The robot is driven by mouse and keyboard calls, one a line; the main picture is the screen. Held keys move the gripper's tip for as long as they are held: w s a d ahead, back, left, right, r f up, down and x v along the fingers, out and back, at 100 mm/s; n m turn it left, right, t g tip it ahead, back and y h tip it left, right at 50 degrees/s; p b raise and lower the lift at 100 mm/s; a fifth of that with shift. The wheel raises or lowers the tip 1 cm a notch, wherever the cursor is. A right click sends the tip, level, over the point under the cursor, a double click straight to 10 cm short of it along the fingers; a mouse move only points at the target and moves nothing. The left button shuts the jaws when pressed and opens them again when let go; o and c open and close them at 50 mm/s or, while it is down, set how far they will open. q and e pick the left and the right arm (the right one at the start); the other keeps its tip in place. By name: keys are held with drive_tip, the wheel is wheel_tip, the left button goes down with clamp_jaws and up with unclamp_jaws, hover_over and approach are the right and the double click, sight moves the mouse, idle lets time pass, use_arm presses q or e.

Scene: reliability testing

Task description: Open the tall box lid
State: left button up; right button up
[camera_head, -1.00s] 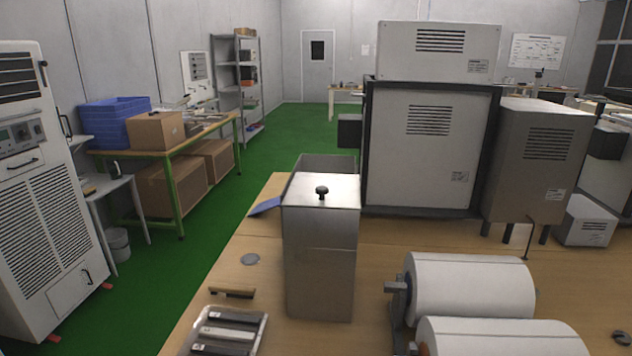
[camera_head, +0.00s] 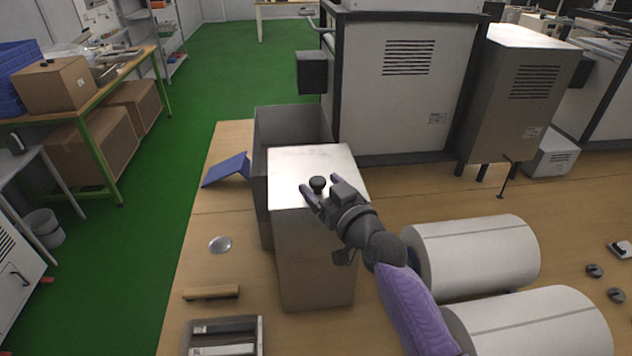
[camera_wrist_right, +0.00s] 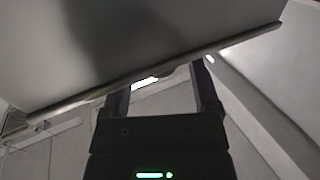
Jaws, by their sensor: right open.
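The tall metal box (camera_head: 312,255) stands upright on the wooden table, its flat lid (camera_head: 290,165) on top and shut. A small dark round knob (camera_head: 317,184) sits on the lid. My right gripper (camera_head: 323,192) is open at the knob, with one finger on each side of it in the head view. I cannot tell whether the fingers touch the knob. In the right wrist view the two dark fingers (camera_wrist_right: 162,92) are apart, and a large grey surface with a pale edge, apparently the lid, fills the top. My left gripper is not in view.
A taller open grey box (camera_head: 290,125) stands right behind the lidded box. White rolls (camera_head: 475,255) lie at the right, near my right arm. A blue piece (camera_head: 226,170), a grey disc (camera_head: 220,244), a wooden-handled item (camera_head: 211,292) and a tray (camera_head: 262,335) lie at the left.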

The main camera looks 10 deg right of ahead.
drive_tip(key=shift+x, duration=1.05)
clamp_jaws()
idle(0.5)
